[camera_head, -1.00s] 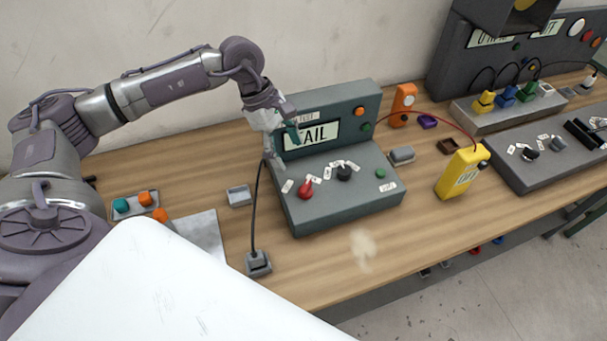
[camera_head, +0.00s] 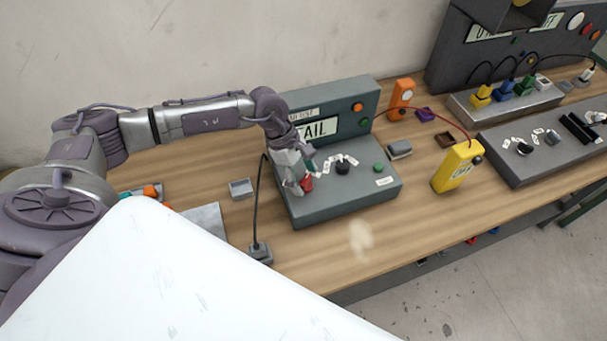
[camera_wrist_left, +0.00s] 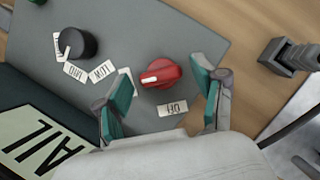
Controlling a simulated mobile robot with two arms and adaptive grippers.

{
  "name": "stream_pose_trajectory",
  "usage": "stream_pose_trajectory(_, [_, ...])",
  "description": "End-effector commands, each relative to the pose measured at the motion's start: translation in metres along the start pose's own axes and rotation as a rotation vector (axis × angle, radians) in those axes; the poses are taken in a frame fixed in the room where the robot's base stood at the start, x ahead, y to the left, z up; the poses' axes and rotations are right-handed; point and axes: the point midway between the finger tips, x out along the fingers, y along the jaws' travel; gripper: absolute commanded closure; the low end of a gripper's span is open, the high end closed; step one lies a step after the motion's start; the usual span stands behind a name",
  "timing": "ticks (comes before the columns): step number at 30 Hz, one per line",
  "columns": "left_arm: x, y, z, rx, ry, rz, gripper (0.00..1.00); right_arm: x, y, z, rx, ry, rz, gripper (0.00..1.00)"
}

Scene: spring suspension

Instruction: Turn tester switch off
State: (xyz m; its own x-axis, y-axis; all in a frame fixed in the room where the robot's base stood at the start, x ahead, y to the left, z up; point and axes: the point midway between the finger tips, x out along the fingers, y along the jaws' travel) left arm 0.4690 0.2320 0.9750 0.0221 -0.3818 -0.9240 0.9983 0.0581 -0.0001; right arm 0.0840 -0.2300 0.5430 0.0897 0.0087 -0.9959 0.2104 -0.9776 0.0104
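The tester (camera_head: 345,208) is a dark green-grey console with an upright back panel whose display (camera_head: 317,130) shows letters ending in "AIL". Its red rotary switch (camera_head: 307,184) is partly hidden by my left gripper (camera_head: 303,178). In the left wrist view the red switch (camera_wrist_left: 161,73) has a pale pointer mark, with a small upside-down label beside it. My left gripper (camera_wrist_left: 163,92) is open there, with one teal-padded finger on each side of the switch. I cannot tell whether the fingers touch it. My right gripper is not in view.
A black knob (camera_wrist_left: 76,43) with several labels sits beside the red switch. A green button (camera_head: 378,168) is at the console's right. A black cable (camera_head: 256,210) runs left of the tester. A yellow meter (camera_head: 457,168) stands to the right. The bench front is clear.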

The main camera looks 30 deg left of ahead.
Motion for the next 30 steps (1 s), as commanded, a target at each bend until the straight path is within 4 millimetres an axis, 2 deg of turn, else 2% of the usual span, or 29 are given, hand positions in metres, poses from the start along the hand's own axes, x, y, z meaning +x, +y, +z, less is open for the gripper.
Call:
stream_pose_trajectory(1, [0.000,0.000,0.000,0.000,0.000,0.000,0.44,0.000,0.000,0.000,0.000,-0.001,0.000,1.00])
stream_pose_trajectory(9, [-0.001,0.000,0.000,0.000,0.000,0.000,0.87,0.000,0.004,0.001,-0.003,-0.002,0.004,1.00])
stream_pose_trajectory(20, [0.001,-0.001,-0.001,-0.058,0.000,0.024,0.87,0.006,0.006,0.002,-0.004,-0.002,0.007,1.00])
stream_pose_trajectory(30, [0.003,-0.002,-0.001,-0.289,-0.001,0.123,0.87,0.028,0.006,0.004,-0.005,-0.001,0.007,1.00])
